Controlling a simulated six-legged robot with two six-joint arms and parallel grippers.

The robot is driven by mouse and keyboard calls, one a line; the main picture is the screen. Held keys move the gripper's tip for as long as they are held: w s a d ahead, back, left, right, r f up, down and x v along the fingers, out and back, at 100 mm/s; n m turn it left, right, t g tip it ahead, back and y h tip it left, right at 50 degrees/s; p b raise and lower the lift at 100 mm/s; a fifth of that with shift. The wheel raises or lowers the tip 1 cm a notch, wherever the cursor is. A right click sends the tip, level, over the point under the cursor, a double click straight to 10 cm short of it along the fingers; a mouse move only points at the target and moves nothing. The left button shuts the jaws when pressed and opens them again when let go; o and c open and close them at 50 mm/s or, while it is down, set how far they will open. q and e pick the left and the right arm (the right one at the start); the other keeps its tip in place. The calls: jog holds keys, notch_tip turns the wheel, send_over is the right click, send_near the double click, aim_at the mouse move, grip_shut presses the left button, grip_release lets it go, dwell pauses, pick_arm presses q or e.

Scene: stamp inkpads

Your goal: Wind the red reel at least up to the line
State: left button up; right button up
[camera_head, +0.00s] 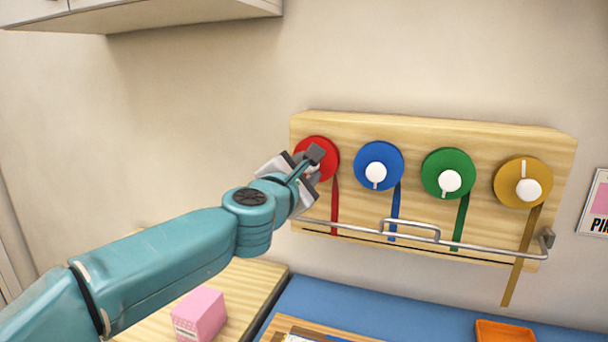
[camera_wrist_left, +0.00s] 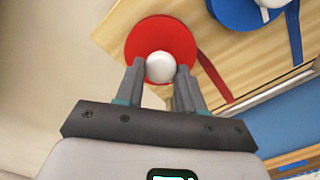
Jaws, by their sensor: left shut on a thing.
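The red reel (camera_head: 325,144) is at the left end of a wooden board on the wall. Its red ribbon (camera_head: 334,205) hangs to about the black line (camera_head: 420,249) near the board's bottom edge; whether the end sits just below the line is hard to tell. My left gripper (camera_head: 312,161) is at the reel and covers much of its face. In the left wrist view the red disc (camera_wrist_left: 178,33) shows with its white knob (camera_wrist_left: 159,69) between the fingers of my left gripper (camera_wrist_left: 160,68), which is shut on it. My right gripper is not in view.
A blue reel (camera_head: 365,157), a green reel (camera_head: 436,162) and a yellow reel (camera_head: 508,182) sit to the right. The yellow ribbon (camera_head: 519,262) hangs well below the line. A metal rail (camera_head: 480,247) crosses the board's front. A pink box (camera_head: 200,314) and orange tray (camera_head: 505,331) are below.

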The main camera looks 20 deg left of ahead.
pick_arm(q)
jog(key=shift+f+n+b, duration=0.1)
jog(key=shift+n+b, duration=0.2)
jog(key=shift+n, duration=1.1)
jog(key=o, duration=1)
jog(key=shift+o, duration=0.2)
jog(key=s, duration=1.6)
jog(key=shift+s+a, duration=0.15)
jog(key=shift+a, duration=0.1)
